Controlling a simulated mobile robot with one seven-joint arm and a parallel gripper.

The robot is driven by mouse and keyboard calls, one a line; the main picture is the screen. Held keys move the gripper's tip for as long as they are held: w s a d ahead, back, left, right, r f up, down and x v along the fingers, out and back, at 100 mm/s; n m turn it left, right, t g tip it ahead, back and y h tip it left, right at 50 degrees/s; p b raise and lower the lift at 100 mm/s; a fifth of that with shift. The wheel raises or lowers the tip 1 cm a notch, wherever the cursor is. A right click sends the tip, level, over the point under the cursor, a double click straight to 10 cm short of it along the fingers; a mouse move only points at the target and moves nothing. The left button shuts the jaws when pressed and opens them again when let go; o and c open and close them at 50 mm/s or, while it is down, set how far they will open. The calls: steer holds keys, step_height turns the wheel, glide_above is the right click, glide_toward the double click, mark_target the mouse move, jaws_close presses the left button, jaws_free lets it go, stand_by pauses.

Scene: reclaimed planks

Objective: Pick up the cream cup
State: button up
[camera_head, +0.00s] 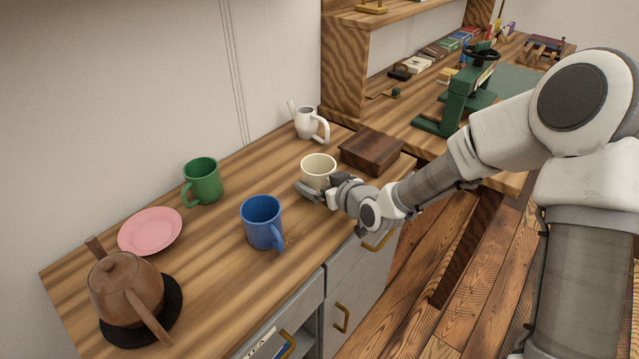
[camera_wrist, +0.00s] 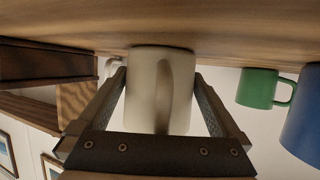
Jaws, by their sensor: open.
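The cream cup (camera_head: 318,169) stands upright on the wooden counter (camera_head: 226,232), toward its far right part. In the wrist view the cream cup (camera_wrist: 160,92) appears upside down, with its handle facing the camera. My gripper (camera_head: 318,190) is at the near side of the cup, low over the counter. It is open, and in the wrist view its two fingers (camera_wrist: 160,100) stand on either side of the cup, with a gap showing at least on the right. Part of the cup's lower side is hidden by my gripper in the head view.
A blue mug (camera_head: 262,221) and a green mug (camera_head: 203,181) stand left of the cup. A dark wooden box (camera_head: 371,149) is close on the right, and a white pitcher (camera_head: 306,122) stands behind. A pink plate (camera_head: 150,231) and brown teapot (camera_head: 124,285) are farther left.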

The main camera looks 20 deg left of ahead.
steer(key=c, duration=1.3)
steer(key=shift+r, duration=0.1)
